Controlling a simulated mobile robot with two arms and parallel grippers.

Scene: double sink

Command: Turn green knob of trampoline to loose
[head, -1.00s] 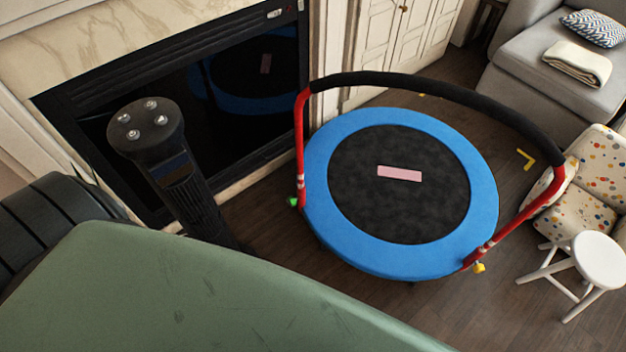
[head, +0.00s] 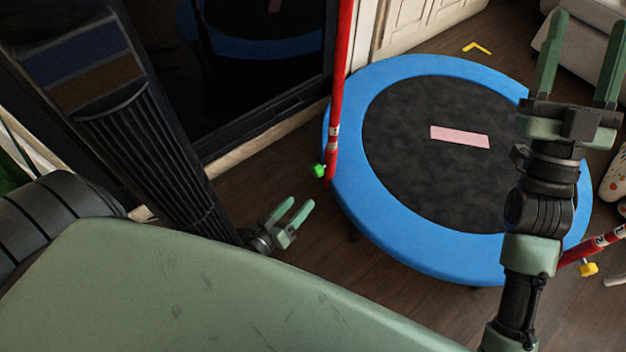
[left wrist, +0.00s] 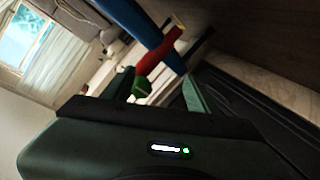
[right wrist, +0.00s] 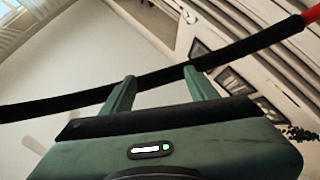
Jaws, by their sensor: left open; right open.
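The blue-rimmed trampoline (head: 412,239) stands on the floor, with a black mat and a pink label. Its green knob (head: 319,171) sits low on the left red post (head: 334,110). My left gripper (head: 297,207) is open and empty, low and just left of the trampoline, apart from the knob. In the left wrist view the green knob (left wrist: 140,87) shows ahead, between the fingers' lines and nearer the left one, beside the red post (left wrist: 160,54). My right gripper (head: 583,35) is open and empty, raised in front of the trampoline's right side.
A yellow knob (head: 588,268) is on the right red post (head: 596,244). A black-framed dark glass panel (head: 262,70) is on the left. The black padded handlebar (right wrist: 155,79) crosses beyond my right fingers. Bare wooden floor lies around my left gripper.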

